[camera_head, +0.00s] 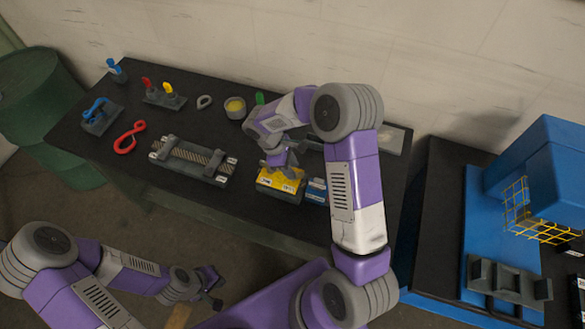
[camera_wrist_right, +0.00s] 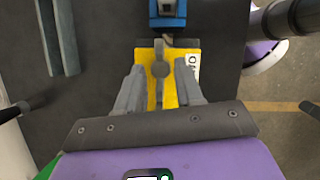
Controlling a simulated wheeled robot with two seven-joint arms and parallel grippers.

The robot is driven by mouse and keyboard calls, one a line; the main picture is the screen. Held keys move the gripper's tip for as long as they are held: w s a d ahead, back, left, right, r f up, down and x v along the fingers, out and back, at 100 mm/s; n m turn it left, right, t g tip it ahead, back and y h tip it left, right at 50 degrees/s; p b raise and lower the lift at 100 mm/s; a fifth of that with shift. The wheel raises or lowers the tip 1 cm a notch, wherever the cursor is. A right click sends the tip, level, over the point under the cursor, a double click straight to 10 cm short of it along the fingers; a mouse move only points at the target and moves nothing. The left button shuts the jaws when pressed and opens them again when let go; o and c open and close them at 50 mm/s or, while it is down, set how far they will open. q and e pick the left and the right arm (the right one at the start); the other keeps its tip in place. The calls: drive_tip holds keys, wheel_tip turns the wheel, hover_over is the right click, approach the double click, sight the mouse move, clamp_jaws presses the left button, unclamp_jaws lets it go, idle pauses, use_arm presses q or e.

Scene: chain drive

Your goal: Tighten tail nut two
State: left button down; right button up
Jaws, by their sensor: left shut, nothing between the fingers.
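A grey fixture (camera_head: 170,160) with a chain (camera_head: 195,155) lying across it stands on the dark table; its end fittings are too small for me to pick out tail nut two. My right gripper (camera_head: 282,170) is over a dark block with a yellow top (camera_head: 270,182). In the right wrist view, the right gripper (camera_wrist_right: 160,88) has its fingers apart over the yellow top (camera_wrist_right: 180,62). A grey bar with a round boss (camera_wrist_right: 160,69) lies between them, with gaps visible on both sides. My left gripper (camera_head: 213,283) is shut and empty, off the table's front.
A blue-topped block (camera_head: 317,190) stands beside the yellow one. A red hook (camera_head: 129,138), blue clamp (camera_head: 97,110), grey ring (camera_head: 204,102) and yellow-filled cup (camera_head: 235,107) sit further left. A blue machine (camera_head: 545,165) with a yellow grid is at right.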

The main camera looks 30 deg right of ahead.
drive_tip(key=shift+x, duration=1.1)
clamp_jaws()
drive_tip(key=shift+w+m+g+y+b, duration=0.1)
drive_tip(key=shift+m+g+y+b, duration=0.25)
drive_tip(key=shift+m, duration=0.75)
unclamp_jaws()
